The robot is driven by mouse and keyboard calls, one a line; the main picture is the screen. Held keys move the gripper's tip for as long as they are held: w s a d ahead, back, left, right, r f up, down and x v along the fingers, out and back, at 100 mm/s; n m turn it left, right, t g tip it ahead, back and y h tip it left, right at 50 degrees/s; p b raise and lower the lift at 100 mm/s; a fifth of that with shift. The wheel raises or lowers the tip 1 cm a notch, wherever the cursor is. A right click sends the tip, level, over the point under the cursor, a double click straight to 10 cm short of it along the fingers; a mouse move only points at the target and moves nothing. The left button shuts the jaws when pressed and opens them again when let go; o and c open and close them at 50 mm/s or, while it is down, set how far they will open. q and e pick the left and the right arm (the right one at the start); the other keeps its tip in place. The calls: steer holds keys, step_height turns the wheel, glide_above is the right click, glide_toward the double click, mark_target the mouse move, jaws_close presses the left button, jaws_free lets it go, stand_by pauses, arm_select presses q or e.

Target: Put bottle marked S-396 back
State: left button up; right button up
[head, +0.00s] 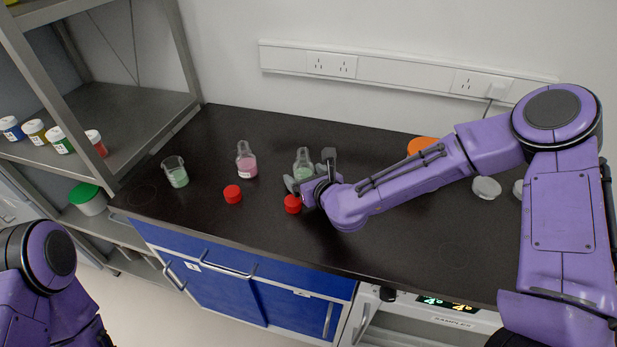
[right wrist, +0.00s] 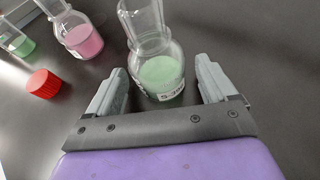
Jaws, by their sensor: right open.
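A clear bottle (head: 303,160) with pale green liquid stands upright on the dark bench. In the right wrist view the bottle (right wrist: 160,75) has a white label low on its side, only partly legible, starting with "S-". My right gripper (head: 309,171) is open, with one finger on each side of this bottle. In the right wrist view gaps show between the bottle and the fingers of the gripper (right wrist: 161,70). My left gripper is not in view; only part of the left arm shows at lower left.
A pink-liquid flask (head: 247,165), a green-liquid beaker (head: 177,175) and two red caps (head: 232,194) (head: 292,204) stand nearby. Several small jars (head: 58,141) line the shelf (head: 122,112) at left. An orange item (head: 422,145) sits behind my right arm.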

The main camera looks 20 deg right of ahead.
steer(key=b+v, duration=0.1)
steer(key=v, duration=0.9)
steer(key=shift+r, duration=0.2)
steer(key=s+r+p, duration=0.1)
steer(key=p, duration=0.5)
steer(key=shift+s+d+r, duration=0.1)
steer(key=shift+d, duration=0.1)
steer(key=shift+s+p, duration=0.3)
steer(key=shift+p, duration=0.3)
steer(key=shift+f, duration=0.25)
